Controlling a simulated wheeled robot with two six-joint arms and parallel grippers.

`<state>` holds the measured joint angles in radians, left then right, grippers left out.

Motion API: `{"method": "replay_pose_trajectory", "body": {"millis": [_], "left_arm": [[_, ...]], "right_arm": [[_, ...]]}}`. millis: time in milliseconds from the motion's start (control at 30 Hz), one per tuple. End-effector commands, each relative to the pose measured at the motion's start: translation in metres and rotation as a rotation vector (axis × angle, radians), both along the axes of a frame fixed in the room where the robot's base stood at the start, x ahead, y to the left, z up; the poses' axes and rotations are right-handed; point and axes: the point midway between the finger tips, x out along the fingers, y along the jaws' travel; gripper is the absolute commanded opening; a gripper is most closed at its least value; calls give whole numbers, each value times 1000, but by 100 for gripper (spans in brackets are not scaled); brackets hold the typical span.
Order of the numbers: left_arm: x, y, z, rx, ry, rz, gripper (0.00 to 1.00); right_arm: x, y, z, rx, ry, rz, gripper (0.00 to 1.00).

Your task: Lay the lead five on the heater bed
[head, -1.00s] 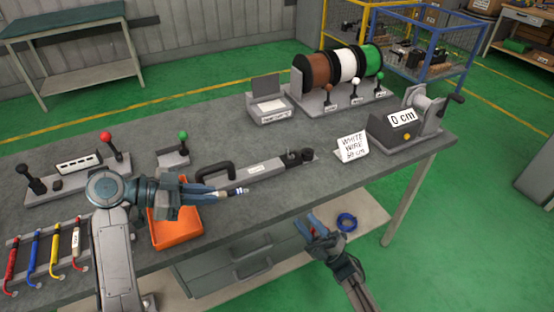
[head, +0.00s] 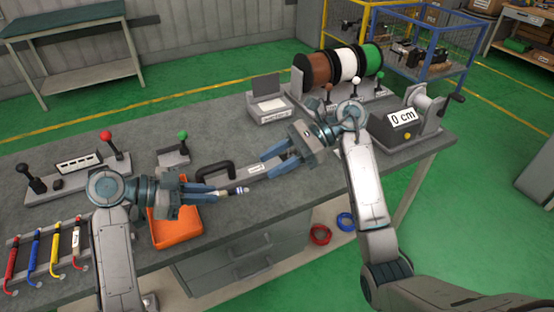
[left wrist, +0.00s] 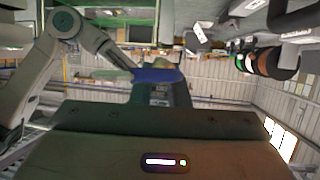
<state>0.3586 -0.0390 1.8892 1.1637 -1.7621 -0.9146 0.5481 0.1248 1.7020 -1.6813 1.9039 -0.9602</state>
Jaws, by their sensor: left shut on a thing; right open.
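My left gripper (head: 222,194) is shut on a small lead end (head: 240,190) with white and dark bands, held in front of the long grey fixture. Most of the lead is hidden, and I cannot read its number. My right gripper (head: 276,168) is open and empty, to the right of the lead end, its fingers pointing left over the fixture. In the left wrist view a blue finger (left wrist: 157,75) shows, but the lead does not show clearly. A grey unit with a raised lid (head: 268,107) stands at the back; I cannot tell whether it is the heater bed.
The long fixture (head: 215,172) has a black handle. An orange tray (head: 163,236) lies below my left gripper. Coloured leads (head: 54,252) hang in a rack at left. Wire spools (head: 345,65) and a 0 cm counter (head: 403,118) stand at right. Red (head: 320,235) and blue (head: 345,221) coils lie low beyond the edge.

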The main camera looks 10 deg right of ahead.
Motion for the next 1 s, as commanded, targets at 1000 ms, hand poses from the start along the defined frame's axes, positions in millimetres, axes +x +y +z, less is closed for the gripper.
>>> {"method": "replay_pose_trajectory", "body": {"millis": [1000], "left_arm": [[0, 0, 0, 0, 0, 0, 0]], "right_arm": [[-15, 106, -44, 3, 2, -1, 41]]}}
